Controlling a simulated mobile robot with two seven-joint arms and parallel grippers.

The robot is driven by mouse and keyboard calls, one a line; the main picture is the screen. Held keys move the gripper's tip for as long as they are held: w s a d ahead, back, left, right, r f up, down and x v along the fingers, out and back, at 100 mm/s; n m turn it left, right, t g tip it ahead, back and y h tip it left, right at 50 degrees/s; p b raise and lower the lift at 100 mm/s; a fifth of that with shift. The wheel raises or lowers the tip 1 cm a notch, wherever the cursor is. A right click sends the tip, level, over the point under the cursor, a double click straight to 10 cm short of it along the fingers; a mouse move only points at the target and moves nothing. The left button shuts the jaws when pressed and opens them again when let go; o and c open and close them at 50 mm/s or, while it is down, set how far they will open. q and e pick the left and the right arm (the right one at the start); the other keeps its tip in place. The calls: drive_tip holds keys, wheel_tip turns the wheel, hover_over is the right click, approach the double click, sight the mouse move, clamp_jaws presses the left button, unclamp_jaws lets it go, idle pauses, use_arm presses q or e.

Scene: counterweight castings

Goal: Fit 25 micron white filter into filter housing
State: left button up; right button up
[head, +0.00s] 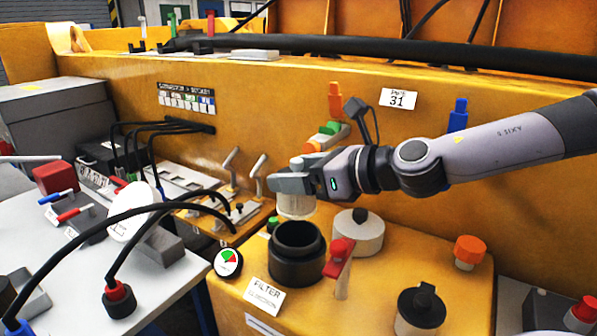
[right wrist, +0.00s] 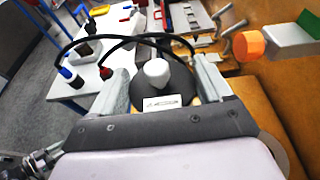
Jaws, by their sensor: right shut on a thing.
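My right gripper (head: 285,184) is shut on a pale white cylindrical filter (head: 297,206), which hangs below the fingers. In the right wrist view, a dark disc with a white knob (right wrist: 157,73) and a small label shows between my fingers (right wrist: 163,85); it appears to be the filter's top. The black, open-topped filter housing (head: 297,254) stands on the yellow casting below the filter. The filter's lower edge shows just above the housing's far rim, apart from it; exact depth alignment is unclear. My left gripper is not in view.
A white round part with a black knob (head: 358,232) stands right of the housing. A red-handled valve (head: 340,258) is close to its right side. A black-topped part (head: 421,308) and an orange cap (head: 469,250) are farther right. A gauge (head: 228,263) and black hoses lie left.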

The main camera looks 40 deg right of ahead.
sight(298, 204)
drive_tip(key=shift+f+b, duration=1.7)
drive_tip(key=shift+f, duration=0.4)
drive_tip(key=shift+b, duration=0.45)
idle(0.4)
drive_tip(key=shift+f+b, duration=0.35)
drive_tip(key=shift+f, duration=0.2)
drive_tip(key=shift+f+b, duration=0.6)
drive_tip(key=shift+b, duration=0.15)
drive_tip(key=shift+r, duration=0.15)
